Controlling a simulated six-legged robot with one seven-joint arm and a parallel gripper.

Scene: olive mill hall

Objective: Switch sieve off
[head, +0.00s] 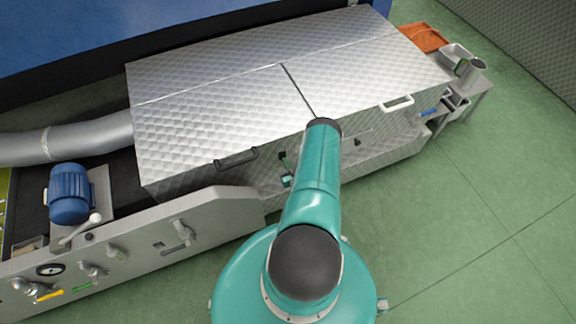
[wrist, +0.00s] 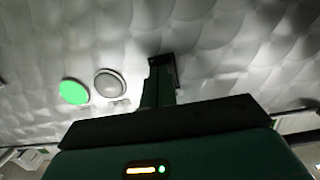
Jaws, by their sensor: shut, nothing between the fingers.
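A long quilted-metal machine housing (head: 215,110) with a closed lid fills the middle of the head view. In the wrist view its quilted front shows close up, with a round green button (wrist: 74,91) and a round grey button (wrist: 109,84) side by side. My gripper (wrist: 162,76) is shut and empty, to the right of both buttons. Its fingertips are at a small dark rectangular fitting on the panel; I cannot tell if they touch it. In the head view my gripper (head: 286,168) shows only in part beside my arm at the front panel. No label is readable.
A lower panel with a gauge (head: 50,269), valves and levers stands at the left, with a blue motor (head: 70,194) behind it. A black handle (head: 236,158) and a white handle (head: 396,104) stick out from the housing. Green floor at the right is clear.

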